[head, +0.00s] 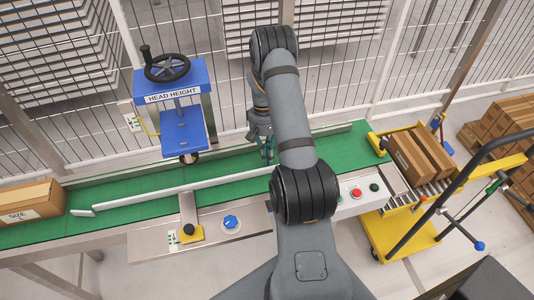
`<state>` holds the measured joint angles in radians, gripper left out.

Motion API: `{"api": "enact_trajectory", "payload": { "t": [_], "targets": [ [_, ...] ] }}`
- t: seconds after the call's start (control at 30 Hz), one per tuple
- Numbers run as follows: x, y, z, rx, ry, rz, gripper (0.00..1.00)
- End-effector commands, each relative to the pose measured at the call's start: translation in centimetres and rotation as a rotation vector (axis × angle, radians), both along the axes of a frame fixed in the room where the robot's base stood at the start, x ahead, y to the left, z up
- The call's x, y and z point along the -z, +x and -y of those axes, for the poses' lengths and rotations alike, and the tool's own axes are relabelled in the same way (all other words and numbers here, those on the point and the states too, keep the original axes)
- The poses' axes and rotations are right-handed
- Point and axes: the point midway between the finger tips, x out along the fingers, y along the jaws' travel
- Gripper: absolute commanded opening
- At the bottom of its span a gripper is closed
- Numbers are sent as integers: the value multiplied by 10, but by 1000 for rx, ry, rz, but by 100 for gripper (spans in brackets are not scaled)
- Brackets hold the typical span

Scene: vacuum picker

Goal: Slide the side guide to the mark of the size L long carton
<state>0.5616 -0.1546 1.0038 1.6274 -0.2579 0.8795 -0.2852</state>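The side guide (150,198) is a long pale rail lying slightly slanted over the green belt (130,185). A metal bar (188,207) runs from it to a yellow block with a black knob (188,230) on the front ledge. A small label with green marks (172,240) is beside the block; its writing is too small to read. A brown carton labelled SIZE L (28,212) is on the belt at the far left. My gripper (268,152) is above the belt, right of the knob and partly behind my arm. Its finger opening is unclear.
A blue HEAD HEIGHT unit (172,92) with a black handwheel stands behind the belt. A blue dial (231,222) is on the front ledge. A yellow cart (385,235) and brown cartons (420,153) are at right.

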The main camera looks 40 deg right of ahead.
Motion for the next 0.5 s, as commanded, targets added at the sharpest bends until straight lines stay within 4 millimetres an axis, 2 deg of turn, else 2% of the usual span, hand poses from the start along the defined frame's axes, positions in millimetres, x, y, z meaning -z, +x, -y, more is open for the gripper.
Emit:
{"api": "enact_trajectory", "payload": {
  "t": [0.17, 0.33, 0.5],
  "targets": [
    [0, 11, 2, -3, -1, 3, 0],
    [1, 33, 7, -6, -2, 4, 0],
    [-41, 44, 11, -8, -4, 7, 0]
  ]
}}
